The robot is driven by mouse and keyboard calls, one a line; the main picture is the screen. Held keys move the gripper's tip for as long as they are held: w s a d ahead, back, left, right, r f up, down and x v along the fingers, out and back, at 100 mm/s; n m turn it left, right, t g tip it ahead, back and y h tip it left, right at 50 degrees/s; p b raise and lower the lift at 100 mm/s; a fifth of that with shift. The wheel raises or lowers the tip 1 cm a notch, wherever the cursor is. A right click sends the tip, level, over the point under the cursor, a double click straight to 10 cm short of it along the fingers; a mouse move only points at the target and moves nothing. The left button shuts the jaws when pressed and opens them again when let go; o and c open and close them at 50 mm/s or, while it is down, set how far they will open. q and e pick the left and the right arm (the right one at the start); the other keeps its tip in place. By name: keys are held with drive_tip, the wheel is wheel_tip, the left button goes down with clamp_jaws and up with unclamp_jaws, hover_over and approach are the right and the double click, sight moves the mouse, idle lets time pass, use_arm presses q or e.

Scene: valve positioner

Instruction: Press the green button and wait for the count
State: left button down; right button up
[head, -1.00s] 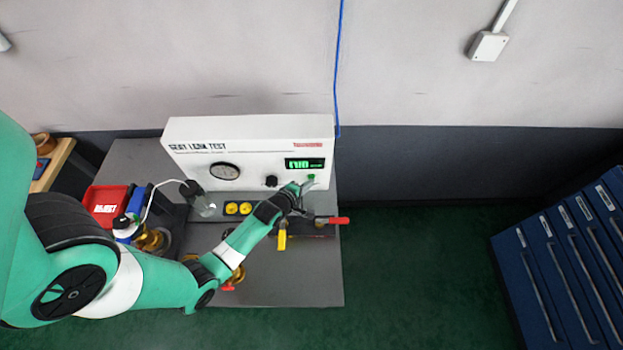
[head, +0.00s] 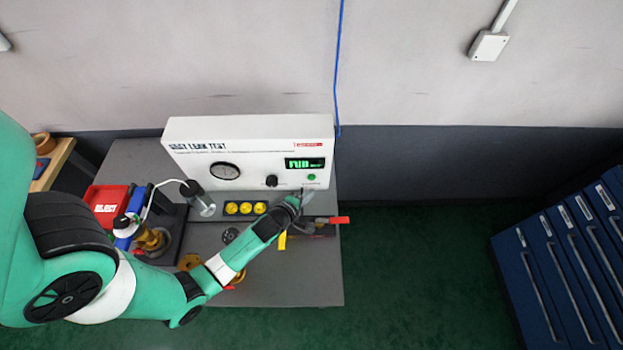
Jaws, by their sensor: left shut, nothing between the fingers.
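The green button (head: 311,178) is a small round cap at the lower right of the white seat leak test panel (head: 190,150), below the lit green display (head: 305,163). The display's characters are too blurred to read surely. My left gripper (head: 303,196) is shut and empty, just below and in front of the button, with a small gap between them. The button is in full view. My right gripper is not in view.
A black knob (head: 271,181) and a gauge (head: 224,171) are on the panel. Yellow parts (head: 246,208) sit in a dark strip on the bench. A red handle (head: 340,220) is right of my gripper. A red bin (head: 104,198) stands at left.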

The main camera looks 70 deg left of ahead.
use_arm(q)
drive_tip(key=shift+s+d+b, duration=0.2)
drive_tip(key=shift+d+b, duration=0.05)
drive_tip(key=shift+d, duration=0.35)
drive_tip(key=shift+s+d+b, duration=0.2)
drive_tip(key=shift+d+b, duration=0.05)
drive_tip(key=shift+d, duration=0.3)
